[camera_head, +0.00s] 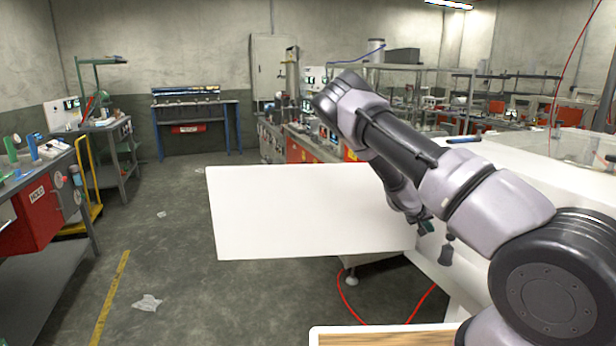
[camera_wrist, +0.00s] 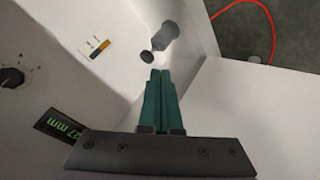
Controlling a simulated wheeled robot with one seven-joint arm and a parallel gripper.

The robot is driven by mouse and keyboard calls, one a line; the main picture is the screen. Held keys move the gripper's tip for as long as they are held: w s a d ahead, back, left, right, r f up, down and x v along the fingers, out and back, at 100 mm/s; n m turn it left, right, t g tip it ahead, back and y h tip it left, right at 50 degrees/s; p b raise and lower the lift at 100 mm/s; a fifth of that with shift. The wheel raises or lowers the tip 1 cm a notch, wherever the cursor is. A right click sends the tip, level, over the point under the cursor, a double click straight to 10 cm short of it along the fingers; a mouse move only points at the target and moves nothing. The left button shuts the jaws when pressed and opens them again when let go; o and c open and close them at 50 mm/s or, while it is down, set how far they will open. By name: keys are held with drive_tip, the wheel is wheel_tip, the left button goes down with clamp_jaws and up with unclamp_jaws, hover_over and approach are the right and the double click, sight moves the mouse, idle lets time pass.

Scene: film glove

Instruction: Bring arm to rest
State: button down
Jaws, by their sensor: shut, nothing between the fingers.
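My gripper (camera_head: 425,228) hangs below my bent arm in the head view, beside the right end of a flat white panel (camera_head: 290,215). It is mostly small and dark there. In the wrist view my gripper (camera_wrist: 160,76) shows two green fingers pressed together with nothing between them. The fingertips point at a white machine surface (camera_wrist: 110,80), close to a small round black knob (camera_wrist: 147,58) and a dark grey cylinder (camera_wrist: 166,35). I cannot tell whether they touch it.
The white machine carries a display (camera_wrist: 57,126) and a dial (camera_wrist: 12,78). A red cable (camera_head: 420,303) runs below the panel. A wooden-topped surface (camera_head: 385,338) is at the bottom. Open floor (camera_head: 180,250) lies left, beside a workbench (camera_head: 40,200).

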drive_tip(key=s+a+r+m+y, duration=0.1)
drive_tip(key=s+a+r+y, duration=0.3)
drive_tip(key=r, duration=0.5)
drive_tip(key=s+a+r+m+y, duration=0.1)
drive_tip(key=s+a+r+y, duration=0.3)
drive_tip(key=r, duration=0.6)
drive_tip(key=s+a+r+m+y, duration=0.1)
drive_tip(key=s+a+r, duration=0.2)
drive_tip(key=a+r, duration=0.45)
drive_tip(key=s+r+t, duration=0.1)
drive_tip(key=s+r, duration=0.7)
drive_tip(key=s, duration=0.4)
drive_tip(key=s+a+r+n+t, duration=0.1)
drive_tip(key=s+r, duration=0.8)
drive_tip(key=s, duration=0.3)
drive_tip(key=shift+s+a+r+n+y, duration=0.2)
drive_tip(key=shift+s+n+y, duration=0.1)
drive_tip(key=shift+s, duration=0.1)
